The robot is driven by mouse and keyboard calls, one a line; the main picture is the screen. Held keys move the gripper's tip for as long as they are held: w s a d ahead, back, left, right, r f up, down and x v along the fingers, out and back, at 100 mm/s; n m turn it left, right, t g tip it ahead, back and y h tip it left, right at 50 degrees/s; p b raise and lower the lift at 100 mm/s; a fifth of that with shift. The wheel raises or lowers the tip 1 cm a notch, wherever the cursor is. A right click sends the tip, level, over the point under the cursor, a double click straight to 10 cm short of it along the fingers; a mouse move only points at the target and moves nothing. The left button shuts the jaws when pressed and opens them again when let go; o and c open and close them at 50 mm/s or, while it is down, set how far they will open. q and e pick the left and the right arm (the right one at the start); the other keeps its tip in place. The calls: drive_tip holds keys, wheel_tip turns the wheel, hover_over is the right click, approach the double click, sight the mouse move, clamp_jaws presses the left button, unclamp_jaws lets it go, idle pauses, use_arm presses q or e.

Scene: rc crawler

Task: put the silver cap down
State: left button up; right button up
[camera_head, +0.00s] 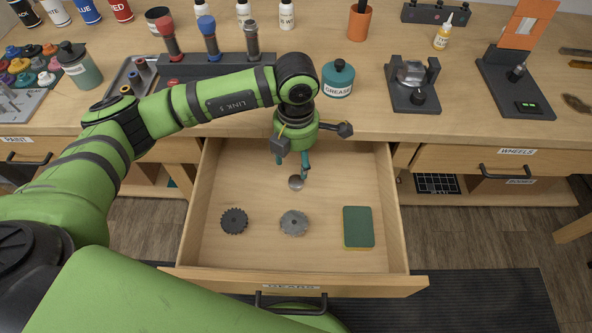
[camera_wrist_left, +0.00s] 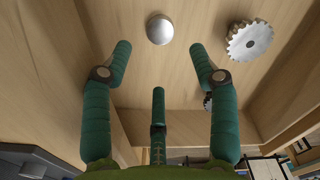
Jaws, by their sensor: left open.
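The silver cap (camera_head: 296,182) is a small, smooth, round piece in the open drawer (camera_head: 192,215). My left gripper (camera_head: 292,168) points down into the drawer from the back, its teal fingers spread. In the left wrist view the cap (camera_wrist_left: 159,29) shows whole just beyond the gap between the open fingertips (camera_wrist_left: 160,47), and no finger appears to touch it. I cannot tell whether the cap rests fully on the drawer floor. My right gripper is not in view.
In the drawer lie a dark gear (camera_head: 234,221), a silver gear (camera_head: 294,222) and a green pad (camera_head: 358,227). The drawer walls surround the gripper. On the bench behind stand a grease jar (camera_head: 338,78), a small fixture (camera_head: 413,85) and a screwdriver rack (camera_head: 213,68).

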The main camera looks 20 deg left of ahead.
use_arm(q)
drive_tip(key=shift+r, duration=2)
